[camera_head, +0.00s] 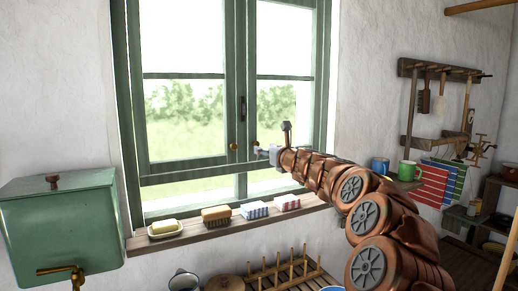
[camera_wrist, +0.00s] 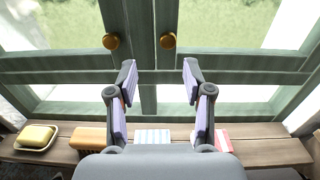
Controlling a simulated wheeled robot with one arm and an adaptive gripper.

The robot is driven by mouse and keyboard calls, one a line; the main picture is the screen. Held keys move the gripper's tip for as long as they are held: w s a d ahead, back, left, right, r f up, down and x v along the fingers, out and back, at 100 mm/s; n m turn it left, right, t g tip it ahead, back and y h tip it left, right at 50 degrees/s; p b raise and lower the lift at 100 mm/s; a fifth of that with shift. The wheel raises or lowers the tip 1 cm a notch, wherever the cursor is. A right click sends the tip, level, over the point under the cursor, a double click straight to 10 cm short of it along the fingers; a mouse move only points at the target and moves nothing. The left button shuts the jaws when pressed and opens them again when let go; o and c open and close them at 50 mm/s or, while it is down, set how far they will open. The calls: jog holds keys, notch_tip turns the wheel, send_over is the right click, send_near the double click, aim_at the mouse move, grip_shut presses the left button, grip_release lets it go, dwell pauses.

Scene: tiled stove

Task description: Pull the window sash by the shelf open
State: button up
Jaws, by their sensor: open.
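The green window has a left sash (camera_head: 185,76) and a right sash (camera_head: 285,77), the right one nearer the wall shelf side; both look closed. A brass knob sits low on each sash: the left knob (camera_head: 233,147) and the right knob, seen in the wrist view (camera_wrist: 168,41). The left knob also shows there (camera_wrist: 110,41). My gripper (camera_wrist: 159,76) is open and empty, its fingers pointing at the window. The right knob appears beyond and between the fingertips, nearer the right one. In the head view my gripper (camera_head: 264,152) is at the right sash's lower inner corner, partly hiding it.
A wooden sill (camera_head: 190,232) below holds a soap dish (camera_head: 164,229), a brush (camera_head: 216,215) and striped packets (camera_head: 254,210). A green tank (camera_head: 60,230) stands left. Blue (camera_head: 380,166) and green (camera_head: 408,171) mugs stand right, near a wall rack (camera_head: 440,69).

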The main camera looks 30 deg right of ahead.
jog(key=w+d+p, duration=0.1)
jog(key=w+p, duration=0.1)
jog(key=w, duration=0.5)
jog(key=shift+w+d+m, duration=0.3)
jog(key=shift+w+d, duration=0.05)
dwell(0.4)
grip_shut()
dwell(0.5)
